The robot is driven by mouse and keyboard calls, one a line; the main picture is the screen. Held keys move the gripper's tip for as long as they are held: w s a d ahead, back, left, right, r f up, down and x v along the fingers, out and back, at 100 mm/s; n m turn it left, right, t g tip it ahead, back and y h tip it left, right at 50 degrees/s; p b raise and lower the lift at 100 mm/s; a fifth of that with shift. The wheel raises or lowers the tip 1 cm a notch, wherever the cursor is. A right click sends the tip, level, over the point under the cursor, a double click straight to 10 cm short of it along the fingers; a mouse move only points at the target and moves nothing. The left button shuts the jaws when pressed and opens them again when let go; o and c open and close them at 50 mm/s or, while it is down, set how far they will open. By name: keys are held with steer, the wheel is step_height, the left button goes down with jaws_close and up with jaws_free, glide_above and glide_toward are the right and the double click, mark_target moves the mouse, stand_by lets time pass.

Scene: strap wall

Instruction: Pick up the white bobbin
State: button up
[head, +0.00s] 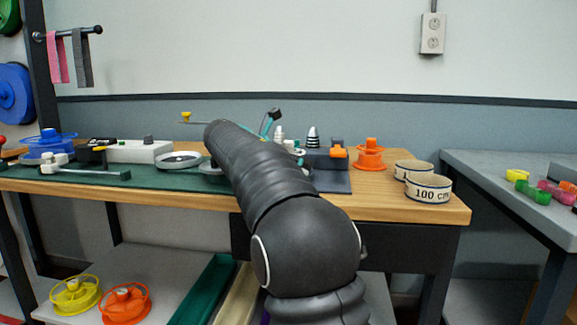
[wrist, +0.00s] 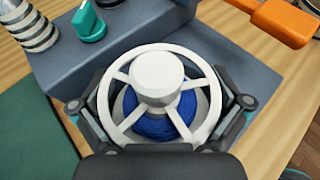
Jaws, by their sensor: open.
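The white bobbin (wrist: 158,78) fills the middle of the wrist view. It has a spoked white rim, a round white hub and blue strap or thread wound inside. My gripper (wrist: 160,104) is open, with one dark finger on the left and one on the right of the bobbin's rim. The fingers look very close to the rim; I cannot tell if they touch it. In the head view my arm covers most of this spot, and I cannot make out the bobbin or my fingertips there.
In the wrist view a teal knob (wrist: 88,22), a ribbed metal post (wrist: 28,25) and an orange handle (wrist: 283,22) stand near the bobbin. In the head view an orange spool (head: 370,156) and a "100 cm" strap roll (head: 428,188) stand right on the workbench (head: 400,208).

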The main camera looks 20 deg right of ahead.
steer(key=c, duration=1.1)
